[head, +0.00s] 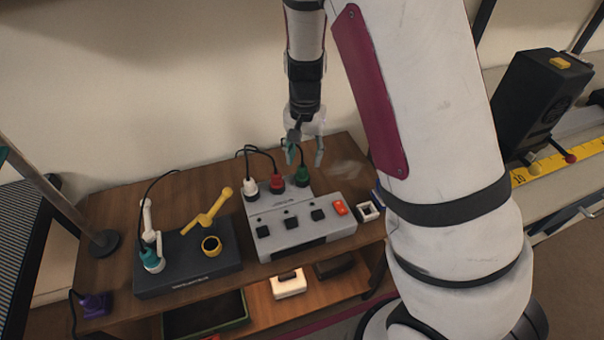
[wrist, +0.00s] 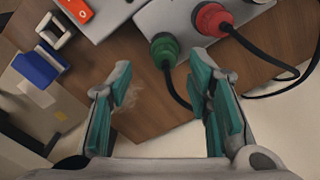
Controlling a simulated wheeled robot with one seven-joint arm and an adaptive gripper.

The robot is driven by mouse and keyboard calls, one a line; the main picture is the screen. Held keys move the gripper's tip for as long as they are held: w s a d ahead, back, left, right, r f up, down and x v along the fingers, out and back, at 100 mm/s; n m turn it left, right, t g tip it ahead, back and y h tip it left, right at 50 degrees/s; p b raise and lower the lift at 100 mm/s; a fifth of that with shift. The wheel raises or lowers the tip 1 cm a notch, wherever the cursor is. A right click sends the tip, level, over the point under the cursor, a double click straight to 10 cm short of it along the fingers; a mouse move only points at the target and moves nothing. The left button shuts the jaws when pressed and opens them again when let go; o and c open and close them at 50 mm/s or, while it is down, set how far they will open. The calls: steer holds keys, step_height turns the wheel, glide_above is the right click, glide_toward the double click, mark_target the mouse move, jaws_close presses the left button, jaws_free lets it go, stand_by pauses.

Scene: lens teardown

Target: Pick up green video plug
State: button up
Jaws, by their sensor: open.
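The green video plug (head: 302,176) sits upright in the back right of the grey switch box (head: 262,222), with a black cable from its top. In the wrist view the green plug (wrist: 165,47) is just beyond my fingertips, and its cable runs down between the fingers. My gripper (head: 305,152) is open and empty, close above the plug. In the wrist view the two teal-padded fingers of my gripper (wrist: 160,85) are spread apart, with nothing between them but the cable and table behind.
A red plug (head: 276,182) and a white plug (head: 250,188) stand left of the green one. A black cable loops over them. A dark base (head: 190,285) with a yellow part is further left. A white square frame (head: 368,211) and a blue block (wrist: 38,68) lie to the box's right.

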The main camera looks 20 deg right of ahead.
mark_target(302, 166)
steer(key=f, duration=0.3)
steer(key=f+b, duration=0.1)
steer(key=f, duration=0.1)
steer(key=shift+w+a, duration=0.15)
steer(key=shift+w, duration=0.2)
jaws_close()
